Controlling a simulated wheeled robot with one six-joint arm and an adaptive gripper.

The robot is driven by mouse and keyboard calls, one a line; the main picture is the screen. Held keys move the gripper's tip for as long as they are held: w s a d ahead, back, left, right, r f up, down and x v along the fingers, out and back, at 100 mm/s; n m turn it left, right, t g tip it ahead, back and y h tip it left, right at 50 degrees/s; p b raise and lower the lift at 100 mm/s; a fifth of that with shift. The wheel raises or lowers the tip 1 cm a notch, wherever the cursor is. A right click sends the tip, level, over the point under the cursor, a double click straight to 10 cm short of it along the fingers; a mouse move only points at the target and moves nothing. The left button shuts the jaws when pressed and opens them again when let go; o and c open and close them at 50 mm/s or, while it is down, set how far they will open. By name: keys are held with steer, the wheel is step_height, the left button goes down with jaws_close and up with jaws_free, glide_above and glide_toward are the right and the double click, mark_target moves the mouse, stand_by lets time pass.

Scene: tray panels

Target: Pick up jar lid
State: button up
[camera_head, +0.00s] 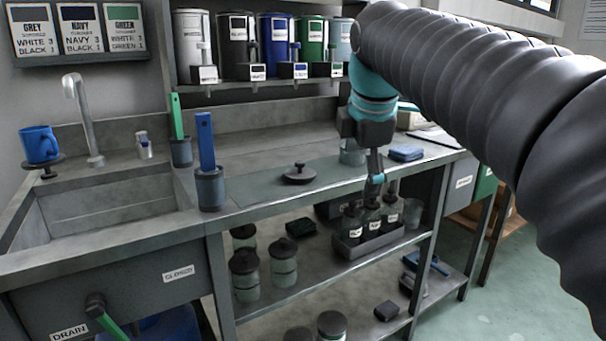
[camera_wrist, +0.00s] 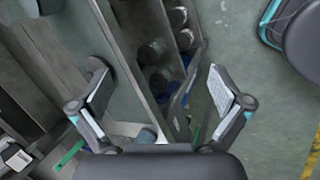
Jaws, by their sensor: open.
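A dark round jar lid (camera_head: 299,173) with a knob on top lies flat on the counter, knob up, near the front edge. In the wrist view, a dark disc (camera_wrist: 96,66) partly hidden behind the left finger appears to be this lid. My gripper (camera_head: 375,182) is open and points down at the counter's front edge, to the right of the lid and apart from it. In the wrist view my gripper (camera_wrist: 160,85) has its two fingers spread wide, with nothing between them but the shelf edge and floor beyond.
A blue-handled brush (camera_head: 206,145) stands in a dark cup left of the lid. A blue cloth (camera_head: 406,153) lies to the right. A bottle tray (camera_head: 352,247) and lidded jars (camera_head: 283,268) occupy the shelf below. A sink (camera_head: 110,205) is at left. Counter around the lid is clear.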

steer(key=w+a+r+n, duration=0.5)
steer(key=w+a+n, duration=0.1)
steer(key=w+n, duration=0.15)
steer(key=n, duration=0.8)
glide_toward(300, 163)
steer(key=x, duration=0.5)
steer(key=shift+s+a+f, duration=0.1)
steer(key=shift+s, duration=0.2)
steer(key=shift+b+x, duration=0.7)
steer(key=shift+x, duration=2.35)
steer(key=shift+w, duration=0.2)
steer(key=c, duration=0.9)
